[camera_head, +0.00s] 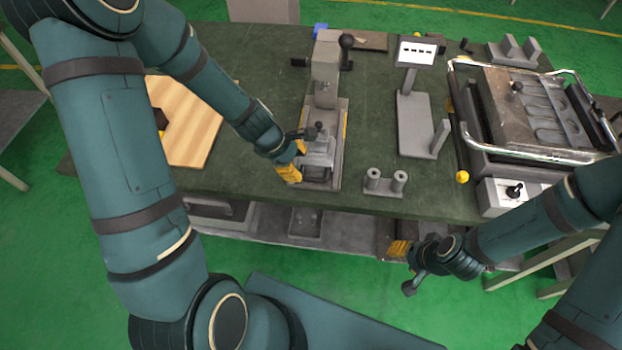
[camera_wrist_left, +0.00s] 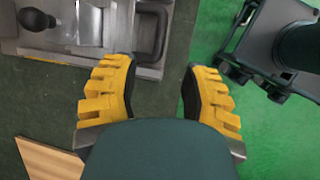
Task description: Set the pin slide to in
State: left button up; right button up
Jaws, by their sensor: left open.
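The pin slide seems to be the grey sliding block with a black knob (camera_head: 319,127) on the base of the grey press fixture (camera_head: 326,62), at the middle of the bench. In the left wrist view the black knob (camera_wrist_left: 35,20) is at upper left, and a dark-edged rectangular loop (camera_wrist_left: 152,32) is at the block's near end. My left gripper (camera_head: 294,161) is open and empty, at the left near corner of the fixture; its yellow fingers (camera_wrist_left: 160,68) are spread, just short of the loop. Contact is not visible. My right gripper (camera_head: 399,248) hangs off the bench's front edge, empty-looking.
A wooden board (camera_head: 190,120) lies left of the fixture. A small two-post block (camera_head: 384,181) stands right of it, with a grey stand with a display (camera_head: 416,50) beyond. A heater unit with chrome rails (camera_head: 535,105) fills the right side. The green bench top (camera_head: 365,125) is clear between.

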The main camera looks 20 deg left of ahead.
aim_at(312, 178)
pick_arm(q)
jog(key=b+x, duration=0.2)
jog(key=x, duration=0.7)
grip_shut()
